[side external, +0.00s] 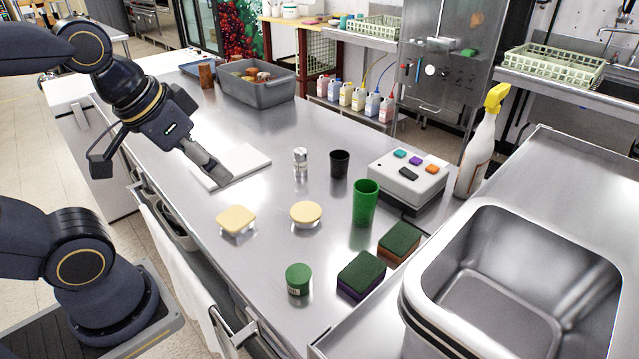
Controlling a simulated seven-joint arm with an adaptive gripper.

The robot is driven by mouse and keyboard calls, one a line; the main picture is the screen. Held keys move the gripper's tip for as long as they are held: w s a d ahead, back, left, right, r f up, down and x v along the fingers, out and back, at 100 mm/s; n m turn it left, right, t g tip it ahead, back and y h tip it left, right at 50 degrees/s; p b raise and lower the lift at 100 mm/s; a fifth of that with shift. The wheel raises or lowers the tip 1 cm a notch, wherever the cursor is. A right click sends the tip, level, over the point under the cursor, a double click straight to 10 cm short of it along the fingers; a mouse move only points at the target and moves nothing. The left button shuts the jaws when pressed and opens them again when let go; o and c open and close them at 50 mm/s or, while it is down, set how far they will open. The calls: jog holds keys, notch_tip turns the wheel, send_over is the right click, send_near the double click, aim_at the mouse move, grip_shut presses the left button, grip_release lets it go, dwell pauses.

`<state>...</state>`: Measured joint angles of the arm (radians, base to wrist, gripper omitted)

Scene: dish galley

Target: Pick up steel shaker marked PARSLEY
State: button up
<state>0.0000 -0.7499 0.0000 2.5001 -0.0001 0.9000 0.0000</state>
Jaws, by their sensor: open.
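A small steel shaker (300,162) stands upright on the steel counter, near its middle. A mark shows on its side, but the lettering is too small to read. My gripper (222,178) is left of the shaker, low over a white board or cloth, angled down to the right. It is open and apart from the shaker. Its fingers are seen partly from the side, so the gap between them is hard to see.
A black cup (340,164) stands close right of the shaker. A green cup (365,203), two tan-lidded containers (306,213), a green-lidded jar (298,279), sponges (362,274) and a button box (408,178) are nearby. A grey bin (258,92) is behind; a sink (520,285) is at right.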

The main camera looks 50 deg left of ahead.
dwell(0.3)
jog(key=w+a+r+m+t, duration=0.15)
jog(key=w+r, duration=0.25)
jog(key=w, duration=0.4)
jog(key=w+r+m, duration=0.3)
jog(key=w+r, duration=0.1)
jog(key=w, duration=0.3)
jog(key=n+g, duration=0.1)
send_over(301, 161)
jog(key=s+d, duration=0.5)
jog(key=d, duration=0.1)
notch_tip(301, 161, down, 9)
jog(key=a+f+n+g, duration=0.2)
jog(key=a+f+n, duration=0.1)
jog(key=a+f, duration=0.55)
jog(key=shift+m, duration=0.25)
jog(key=x, duration=1.1)
jog(key=shift+s+d+f, duration=0.2)
jog(key=shift+s+d, duration=0.05)
jog(key=shift+d, duration=0.1)
jog(key=shift+t, duration=0.25)
jog(key=x, duration=0.5)
jog(key=shift+w+d+f, duration=0.1)
jog(key=shift+w, duration=0.4)
